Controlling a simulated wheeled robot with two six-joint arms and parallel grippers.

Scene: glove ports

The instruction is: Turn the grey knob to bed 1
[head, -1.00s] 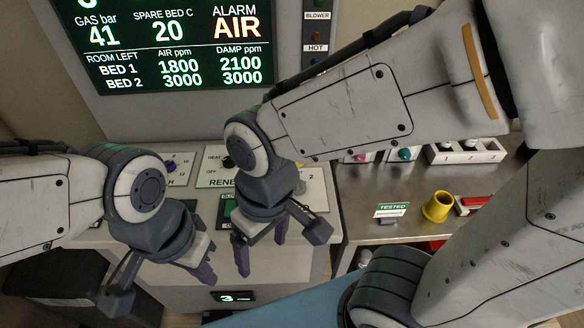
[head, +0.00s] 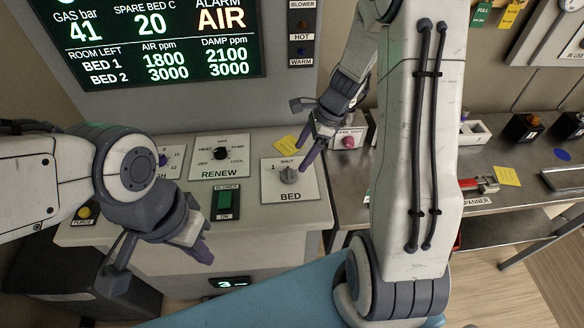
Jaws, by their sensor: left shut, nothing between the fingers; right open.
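The grey knob (head: 288,175) sits on the white BED panel (head: 275,192) on the console top. The panel reads SHUT above the knob and 1 to its left. My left gripper (head: 203,250) is shut and empty, lower left, in front of the console.
The RENEW panel (head: 220,158) with a black knob lies left of the BED panel. A green BLOWER switch (head: 225,203) is below it. A yellow note (head: 286,144) lies behind the BED panel. A steel bench (head: 480,160) with a red-handled spanner (head: 478,184) stands at right.

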